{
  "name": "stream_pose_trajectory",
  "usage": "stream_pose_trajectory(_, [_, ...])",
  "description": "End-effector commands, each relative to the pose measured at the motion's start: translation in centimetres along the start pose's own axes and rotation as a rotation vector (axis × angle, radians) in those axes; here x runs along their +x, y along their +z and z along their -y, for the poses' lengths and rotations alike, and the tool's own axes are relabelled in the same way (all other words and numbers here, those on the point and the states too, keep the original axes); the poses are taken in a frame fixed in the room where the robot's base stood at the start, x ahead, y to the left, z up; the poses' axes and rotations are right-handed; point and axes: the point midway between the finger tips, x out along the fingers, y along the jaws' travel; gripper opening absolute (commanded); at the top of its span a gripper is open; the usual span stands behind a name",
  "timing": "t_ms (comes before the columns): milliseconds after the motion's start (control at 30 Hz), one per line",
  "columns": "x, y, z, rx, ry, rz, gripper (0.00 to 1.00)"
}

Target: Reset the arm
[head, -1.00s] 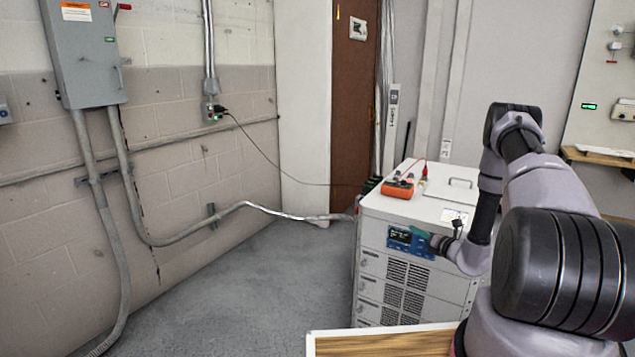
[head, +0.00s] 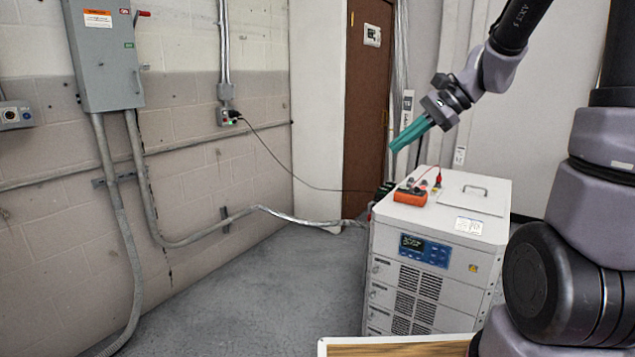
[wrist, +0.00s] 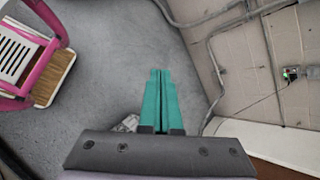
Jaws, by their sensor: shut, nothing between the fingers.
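My gripper (head: 410,133) has teal fingers that are pressed together with nothing between them. In the head view it hangs in the air above the back left of the white cabinet, in front of the brown door, with the arm raised over the cabinet's right side. In the wrist view the shut fingers (wrist: 160,75) point out over bare grey floor. They touch nothing.
The white cabinet (head: 392,270) carries an orange meter (head: 411,197) with leads on its top. A grey electrical box (head: 105,55) and conduits are on the left wall. A plugged cable (head: 285,168) runs to the cabinet. The floor (head: 270,290) left of the cabinet is clear.

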Motion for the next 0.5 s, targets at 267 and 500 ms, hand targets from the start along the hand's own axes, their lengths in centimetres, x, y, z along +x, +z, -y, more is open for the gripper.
stream_pose_trajectory(267, [-5.8, 5.2, -5.5, -0.453, 0.116, -0.309, 0.0])
stream_pose_trajectory(500, [-10.3, 7.1, -8.9, -0.766, 0.169, -0.564, 0.0])
